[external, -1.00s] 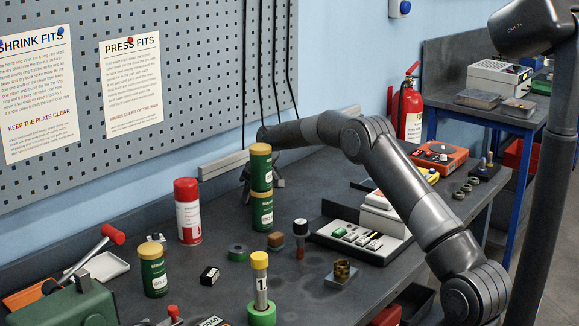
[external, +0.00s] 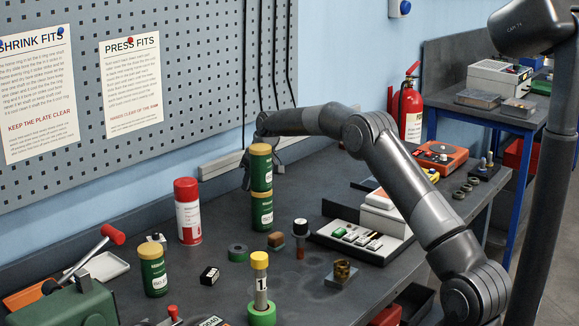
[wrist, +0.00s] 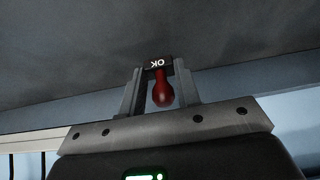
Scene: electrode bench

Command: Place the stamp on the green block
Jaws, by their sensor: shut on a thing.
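The stamp (wrist: 162,95), with a rounded red handle and a dark plate marked "OK", sits between the fingers of my gripper (wrist: 158,80) in the wrist view. My gripper is shut on it. In the external view my gripper is at the back of the bench by the wall, partly hidden behind the stacked green cans, and the stamp cannot be made out there. A small green block (external: 350,237) shows among the pieces on the grey tray at the middle right. My gripper is above, behind and left of it.
Two stacked green cans with yellow tops (external: 262,184) stand in front of my gripper. A red-and-white can (external: 188,212) stands to their left. The perforated board (external: 190,80) is behind.

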